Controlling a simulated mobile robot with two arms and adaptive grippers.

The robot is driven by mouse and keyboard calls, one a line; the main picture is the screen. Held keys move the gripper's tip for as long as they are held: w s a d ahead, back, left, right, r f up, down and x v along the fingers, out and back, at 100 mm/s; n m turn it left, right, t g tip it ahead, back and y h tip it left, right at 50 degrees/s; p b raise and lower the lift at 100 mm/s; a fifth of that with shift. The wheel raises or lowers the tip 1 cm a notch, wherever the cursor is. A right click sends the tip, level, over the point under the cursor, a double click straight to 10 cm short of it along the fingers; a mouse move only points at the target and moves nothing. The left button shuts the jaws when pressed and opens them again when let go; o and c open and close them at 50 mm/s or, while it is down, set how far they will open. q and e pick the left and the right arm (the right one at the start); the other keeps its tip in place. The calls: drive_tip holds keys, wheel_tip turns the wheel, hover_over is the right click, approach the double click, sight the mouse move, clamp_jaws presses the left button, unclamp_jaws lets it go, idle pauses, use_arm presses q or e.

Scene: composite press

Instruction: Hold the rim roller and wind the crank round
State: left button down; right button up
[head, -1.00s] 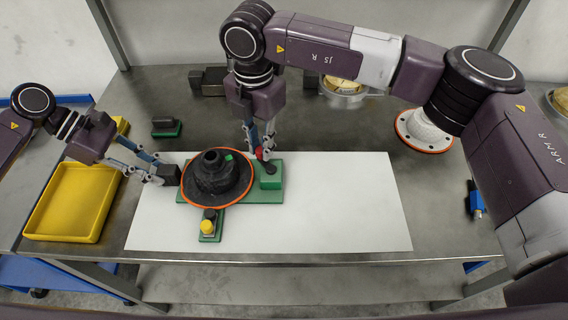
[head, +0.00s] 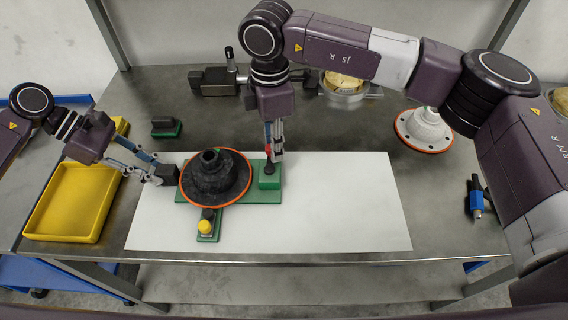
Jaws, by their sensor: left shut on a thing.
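A black cone with an orange rim (head: 213,180) sits on a green base (head: 262,196) on the white sheet. My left gripper (head: 156,176) is shut on a dark block (head: 169,174), apparently the rim roller, at the cone's left rim. My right gripper (head: 273,155) points down at the base's right side, over a green block (head: 269,181). A small red part, apparently the crank's, shows at its fingers; a dark post stands below. The fingers hide most of the crank, and their grip is unclear. A yellow knob (head: 204,227) is on the base's front arm.
A yellow tray (head: 68,232) is at the left. A dark block on a green foot (head: 165,127) and a dark clamp-like device (head: 213,82) stand behind. A white cone with an orange rim (head: 423,140) is at the right. The sheet's right part is clear.

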drive_tip(key=shift+o, duration=1.1)
drive_tip(key=shift+a, duration=0.15)
drive_tip(key=shift+r, duration=0.2)
use_arm(q)
drive_tip(key=shift+s+d, duration=0.1)
use_arm(e)
wheel_tip(320, 180, up, 12)
drive_tip(key=shift+f, duration=0.2)
use_arm(q)
drive_tip(key=c, duration=1.6)
unclamp_jaws()
